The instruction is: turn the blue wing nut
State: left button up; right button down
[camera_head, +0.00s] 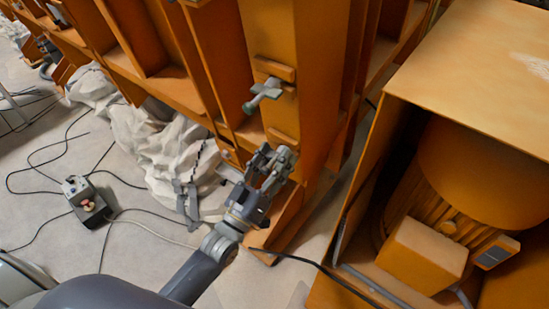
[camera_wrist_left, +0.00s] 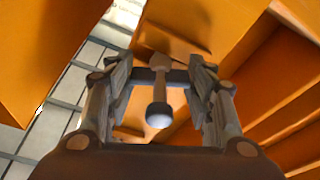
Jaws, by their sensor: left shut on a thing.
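In the left wrist view, a blue-grey wing nut (camera_wrist_left: 158,113) sits between the fingers, its crossbar spanning the gap and its rounded end facing the camera. My left gripper (camera_wrist_left: 160,80) is shut on it, with a finger at each end of the crossbar. In the head view, my left gripper (camera_head: 274,163) is at the lower part of the orange upright post (camera_head: 268,35), just below a small orange bracket. The wing nut in its grip is hidden there by the fingers. Another grey-green wing nut (camera_head: 263,94) sticks out from a bracket higher on the post. My right gripper is not in view.
An orange housing with a large motor (camera_head: 424,255) stands to the right. White crumpled sheeting (camera_head: 150,135) lies at the frame's foot to the left. A control box (camera_head: 86,198) and several black cables lie on the grey floor.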

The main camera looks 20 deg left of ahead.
pick_arm(q)
jog(key=shift+m+h, duration=0.3)
jog(key=shift+m, duration=0.8)
jog(key=shift+f, duration=0.1)
jog(key=o, duration=1.1)
jog(key=v, duration=1.2)
